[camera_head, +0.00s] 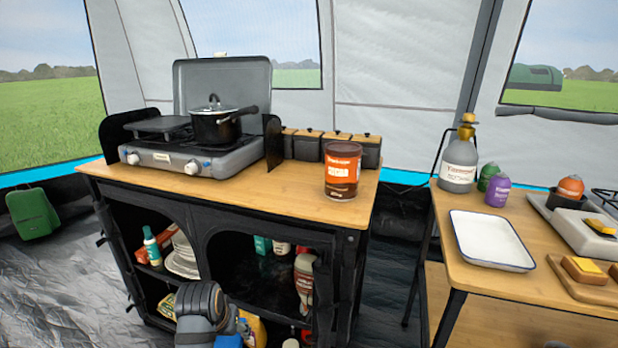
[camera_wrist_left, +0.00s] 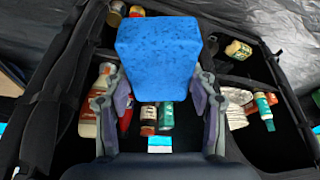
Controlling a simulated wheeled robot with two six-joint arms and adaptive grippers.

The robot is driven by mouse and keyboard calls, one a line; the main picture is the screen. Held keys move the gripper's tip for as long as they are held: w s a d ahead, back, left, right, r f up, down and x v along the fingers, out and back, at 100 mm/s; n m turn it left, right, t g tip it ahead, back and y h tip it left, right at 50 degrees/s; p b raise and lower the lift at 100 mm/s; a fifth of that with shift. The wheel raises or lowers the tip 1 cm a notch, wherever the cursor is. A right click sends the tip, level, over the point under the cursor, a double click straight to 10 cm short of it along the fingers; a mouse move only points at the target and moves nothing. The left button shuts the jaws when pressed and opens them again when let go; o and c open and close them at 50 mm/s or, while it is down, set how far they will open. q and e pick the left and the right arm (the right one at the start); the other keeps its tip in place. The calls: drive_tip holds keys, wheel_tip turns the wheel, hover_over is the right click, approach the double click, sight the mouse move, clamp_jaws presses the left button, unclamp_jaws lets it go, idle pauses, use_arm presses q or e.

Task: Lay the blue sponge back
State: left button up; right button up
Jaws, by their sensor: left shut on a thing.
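The blue sponge (camera_wrist_left: 158,58) sits between the fingers of my left gripper (camera_wrist_left: 157,88) in the left wrist view. The gripper is shut on it, and the sponge hides part of what lies beyond. In the head view my left arm comes up from the bottom edge, in front of the open cupboard (camera_head: 265,183). A small blue part shows beside it there, but I cannot tell whether it is the sponge. My right gripper is not in view.
Shelves hold a green-capped bottle (camera_head: 152,247), stacked plates (camera_head: 182,262) and a white-red bottle (camera_head: 304,280). On top stand a stove (camera_head: 195,155), a pot (camera_head: 214,127) and a brown jar (camera_head: 342,170). A side table at right holds a white tray (camera_head: 490,240).

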use_arm(q)
wheel_tip(320, 180, up, 10)
drive_tip(key=p, duration=0.8)
use_arm(e)
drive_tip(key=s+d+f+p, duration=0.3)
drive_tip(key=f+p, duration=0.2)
drive_tip(key=p, duration=0.1)
use_arm(q)
wheel_tip(320, 180, up, 18)
drive_tip(key=p, duration=1.2)
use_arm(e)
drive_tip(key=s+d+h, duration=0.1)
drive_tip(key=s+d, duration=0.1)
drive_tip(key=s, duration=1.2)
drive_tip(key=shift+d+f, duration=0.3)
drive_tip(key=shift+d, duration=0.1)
use_arm(q)
drive_tip(key=shift+f, duration=0.1)
